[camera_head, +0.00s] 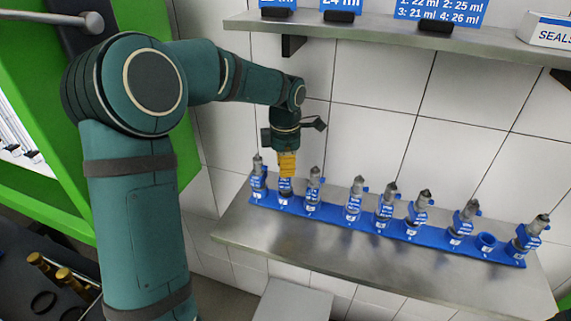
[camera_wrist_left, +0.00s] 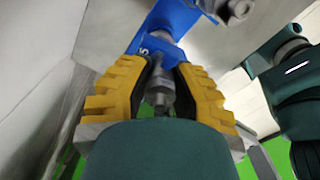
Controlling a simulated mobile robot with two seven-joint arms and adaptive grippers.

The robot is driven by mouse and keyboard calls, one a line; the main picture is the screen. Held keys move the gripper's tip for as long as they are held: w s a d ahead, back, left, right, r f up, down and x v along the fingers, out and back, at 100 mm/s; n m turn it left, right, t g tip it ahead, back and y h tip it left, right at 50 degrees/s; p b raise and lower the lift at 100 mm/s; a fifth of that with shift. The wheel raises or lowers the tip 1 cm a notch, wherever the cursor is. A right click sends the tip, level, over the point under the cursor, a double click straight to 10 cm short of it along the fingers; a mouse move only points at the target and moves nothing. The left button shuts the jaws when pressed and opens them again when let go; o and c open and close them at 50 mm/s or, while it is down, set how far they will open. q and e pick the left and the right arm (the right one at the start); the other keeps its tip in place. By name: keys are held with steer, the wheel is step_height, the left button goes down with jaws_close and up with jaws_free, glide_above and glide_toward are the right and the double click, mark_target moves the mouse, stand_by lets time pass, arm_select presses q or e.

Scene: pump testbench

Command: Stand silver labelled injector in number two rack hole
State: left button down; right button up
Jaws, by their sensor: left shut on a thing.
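The blue rack (camera_head: 338,222) lies along the metal bench and holds a row of silver injectors with blue labels. My left gripper (camera_head: 287,172) points down with its yellow fingers at the second place from the left end. In the left wrist view its fingers (camera_wrist_left: 160,92) are shut on a silver injector (camera_wrist_left: 160,88); a blue part lies beyond the fingertips. In the head view the held injector (camera_head: 285,188) is upright at the rack; I cannot tell how deeply it is seated. One open rack hole (camera_head: 487,241) shows near the right end. My right gripper is out of view.
Labelled injectors stand close on both sides, at the left end (camera_head: 258,178) and just right (camera_head: 314,186). A metal shelf (camera_head: 380,46) with blue signs and a seals box (camera_head: 550,30) hangs above. The bench front (camera_head: 370,262) is clear.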

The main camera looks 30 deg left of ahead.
arm_select(q)
steer(key=shift+f+b, duration=0.5)
steer(key=shift+f, duration=0.35)
stand_by(0.3)
steer(key=c, duration=0.9)
jaws_free()
steer(key=shift+o, duration=0.2)
steer(key=shift+r, duration=0.1)
steer(key=shift+r, duration=3.75)
